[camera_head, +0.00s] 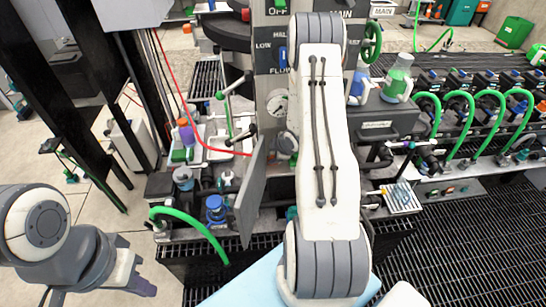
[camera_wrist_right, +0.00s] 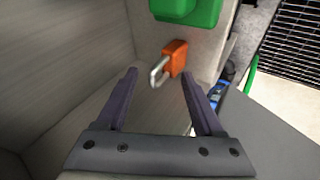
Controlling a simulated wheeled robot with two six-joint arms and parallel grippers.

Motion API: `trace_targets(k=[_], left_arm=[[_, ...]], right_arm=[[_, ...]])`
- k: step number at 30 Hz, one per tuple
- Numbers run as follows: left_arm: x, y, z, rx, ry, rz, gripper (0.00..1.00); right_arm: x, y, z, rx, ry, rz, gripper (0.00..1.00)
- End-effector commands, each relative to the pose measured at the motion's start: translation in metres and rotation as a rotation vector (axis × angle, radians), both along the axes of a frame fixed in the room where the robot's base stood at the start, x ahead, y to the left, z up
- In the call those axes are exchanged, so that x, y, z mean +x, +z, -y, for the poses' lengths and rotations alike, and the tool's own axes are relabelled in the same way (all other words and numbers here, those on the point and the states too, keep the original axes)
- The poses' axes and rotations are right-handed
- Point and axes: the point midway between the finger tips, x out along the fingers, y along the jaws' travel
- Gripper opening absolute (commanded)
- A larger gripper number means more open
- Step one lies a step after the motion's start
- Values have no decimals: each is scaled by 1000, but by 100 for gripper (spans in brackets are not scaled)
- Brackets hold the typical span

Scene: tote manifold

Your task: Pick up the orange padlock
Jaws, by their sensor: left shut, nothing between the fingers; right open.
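The orange padlock (camera_wrist_right: 175,56) shows in the right wrist view, at the upper middle, with its silver shackle toward the lower left. It is against a grey wall, just below a green block. My right gripper (camera_wrist_right: 160,76) is open, with its two dark fingers on either side of the line to the padlock. The padlock appears beyond the fingertips; I cannot tell whether they touch it. In the head view my right arm hides the padlock and the right gripper. My left gripper (camera_head: 143,287) is shut and empty at the lower left, away from the padlock.
The green block (camera_wrist_right: 188,9) is right above the padlock. Grey walls close in on the left in the wrist view. An open grey panel (camera_head: 251,193) stands left of my right arm in the head view. A green hose (camera_head: 192,226) loops near the left gripper.

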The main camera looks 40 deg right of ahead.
Motion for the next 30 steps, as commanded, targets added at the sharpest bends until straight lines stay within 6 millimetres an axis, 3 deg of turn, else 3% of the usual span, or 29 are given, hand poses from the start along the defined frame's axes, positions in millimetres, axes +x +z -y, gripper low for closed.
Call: trace_targets(k=[9, 12, 15, 30], left_arm=[[0, 2, 0, 0, 0, 0, 0], [0, 2, 0, 0, 0, 0, 0], [0, 2, 0, 0, 0, 0, 0], [0, -1, 0, 0, 0, 0, 0]], right_arm=[[3, -4, 0, 0, 0, 1, 69], [3, -4, 0, 0, 0, 1, 31], [3, -4, 0, 0, 0, 1, 0], [4, -1, 1, -2, 1, 3, 0]])
